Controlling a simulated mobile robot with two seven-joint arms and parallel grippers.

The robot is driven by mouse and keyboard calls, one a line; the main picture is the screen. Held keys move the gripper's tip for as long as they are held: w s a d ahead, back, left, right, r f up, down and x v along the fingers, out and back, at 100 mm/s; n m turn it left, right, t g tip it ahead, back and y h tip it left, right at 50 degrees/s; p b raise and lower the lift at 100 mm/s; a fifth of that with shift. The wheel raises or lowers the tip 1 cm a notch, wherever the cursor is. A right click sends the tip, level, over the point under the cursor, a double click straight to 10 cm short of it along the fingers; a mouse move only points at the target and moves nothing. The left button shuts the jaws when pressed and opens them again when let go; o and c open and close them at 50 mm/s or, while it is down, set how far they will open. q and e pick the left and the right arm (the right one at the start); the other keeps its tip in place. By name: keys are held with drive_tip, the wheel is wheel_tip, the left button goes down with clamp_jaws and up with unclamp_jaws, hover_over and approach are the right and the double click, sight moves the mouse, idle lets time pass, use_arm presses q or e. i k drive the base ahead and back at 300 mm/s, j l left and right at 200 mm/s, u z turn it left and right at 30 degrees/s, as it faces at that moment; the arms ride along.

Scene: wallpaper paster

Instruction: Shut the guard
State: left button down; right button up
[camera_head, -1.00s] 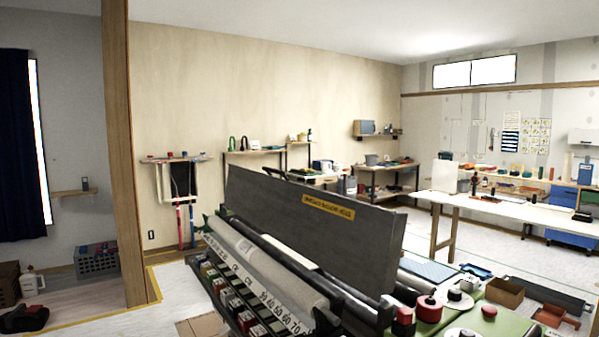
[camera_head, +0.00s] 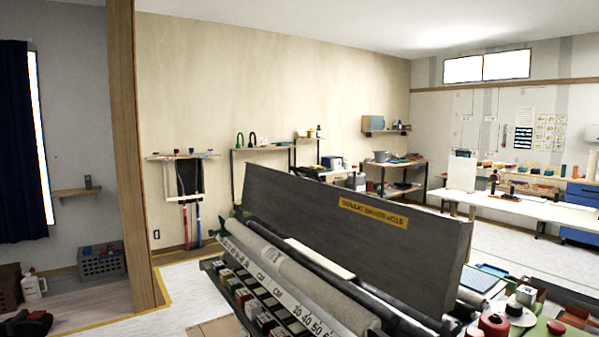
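The guard (camera_head: 340,225) is a long dark grey panel with a yellow label (camera_head: 374,212) near its upper edge. It stands raised, roughly upright, along the wallpaper paster. Below and in front of it lie a pale roll (camera_head: 290,275), dark rollers and a white numbered scale strip (camera_head: 285,301). Neither of my grippers is in view, and nothing is seen touching the guard.
Red and black knobs (camera_head: 493,325) sit on the green surface at the machine's right end. A long white table (camera_head: 530,191) stands at the back right. A wooden post (camera_head: 134,150) rises at the left. Pale floor between post and machine is mostly clear.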

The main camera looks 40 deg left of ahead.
sight(414, 256)
drive_tip(key=j+z, duration=0.15)
drive_tip(key=j, duration=0.75)
drive_tip(key=k+j+z, duration=0.1)
drive_tip(key=j, duration=0.8)
